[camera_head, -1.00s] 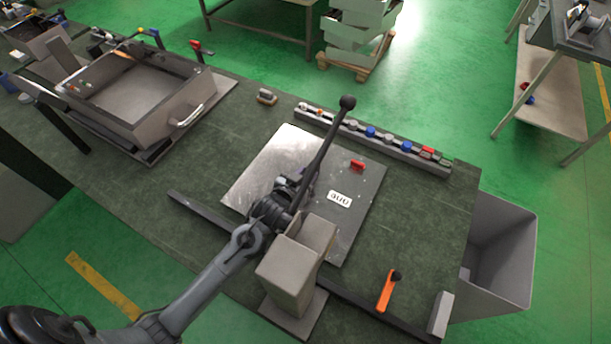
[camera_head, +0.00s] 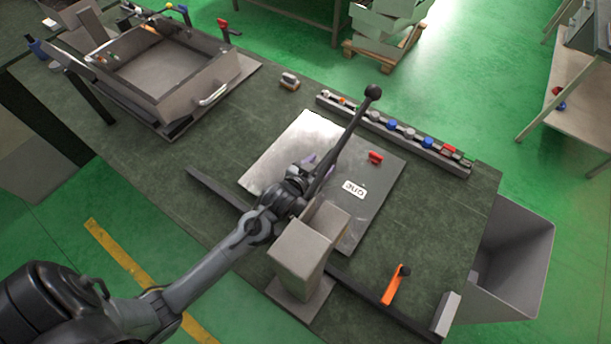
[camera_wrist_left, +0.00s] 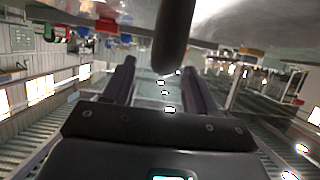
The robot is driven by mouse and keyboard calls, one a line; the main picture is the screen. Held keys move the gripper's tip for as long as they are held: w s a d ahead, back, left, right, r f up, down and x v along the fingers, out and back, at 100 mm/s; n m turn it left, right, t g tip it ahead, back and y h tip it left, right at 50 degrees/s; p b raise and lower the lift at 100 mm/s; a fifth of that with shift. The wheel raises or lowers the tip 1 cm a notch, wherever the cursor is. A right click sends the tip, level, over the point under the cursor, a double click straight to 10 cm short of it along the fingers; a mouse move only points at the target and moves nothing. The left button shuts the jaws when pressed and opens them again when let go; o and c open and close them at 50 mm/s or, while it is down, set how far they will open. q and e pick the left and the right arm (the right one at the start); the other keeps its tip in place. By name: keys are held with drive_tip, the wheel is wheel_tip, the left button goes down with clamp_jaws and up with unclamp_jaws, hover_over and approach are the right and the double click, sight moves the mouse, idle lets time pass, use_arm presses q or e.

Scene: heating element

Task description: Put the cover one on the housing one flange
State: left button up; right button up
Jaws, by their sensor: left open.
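A flat grey metal plate with a white label reading "one" (camera_head: 290,143) lies on the green bench; I take it for cover one. My left gripper (camera_head: 311,170) is over the plate's near-left part, partly hidden by its own wrist and a dark lever. In the left wrist view, the open fingers (camera_wrist_left: 157,82) are apart, with a dark rod (camera_wrist_left: 173,38) showing between them. Whether the rod touches a finger I cannot tell. An open grey box with a handle (camera_head: 187,105) stands at the left; I cannot tell whether it is housing one. My right gripper is not in view.
A long dark lever with a ball knob (camera_head: 373,92) rises over the plate. A beige upright box (camera_head: 302,252) stands close by my wrist. A strip with coloured knobs (camera_head: 391,130) lies behind the plate. An orange handle (camera_head: 392,288) and a grey bin (camera_head: 515,265) are at the right.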

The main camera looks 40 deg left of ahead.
use_arm(q)
drive_tip(key=a+v, duration=0.1)
drive_tip(key=v, duration=0.9)
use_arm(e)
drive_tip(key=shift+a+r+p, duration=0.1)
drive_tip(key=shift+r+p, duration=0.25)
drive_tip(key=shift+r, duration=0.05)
use_arm(q)
drive_tip(key=s+d+f+g, duration=0.1)
drive_tip(key=s+g, duration=0.1)
drive_tip(key=s, duration=0.1)
drive_tip(key=s+d+f+m+g, duration=0.1)
drive_tip(key=s+f+g, duration=0.1)
drive_tip(key=s, duration=0.1)
drive_tip(key=s+d+f+g+h, duration=0.1)
drive_tip(key=s+d, duration=0.1)
drive_tip(key=s, duration=0.1)
drive_tip(key=shift+s+f+g, duration=0.2)
drive_tip(key=shift+g, duration=0.2)
drive_tip(key=s+g, duration=0.1)
drive_tip(key=s, duration=0.1)
drive_tip(key=s+m+g, duration=0.1)
drive_tip(key=s, duration=0.2)
drive_tip(key=s+d+g, duration=0.1)
drive_tip(key=s+g, duration=0.1)
drive_tip(key=s, duration=0.1)
drive_tip(key=shift+s+f+m, duration=0.15)
drive_tip(key=shift+f+m, duration=0.15)
drive_tip(key=shift+f, duration=0.1)
drive_tip(key=shift+s, duration=0.25)
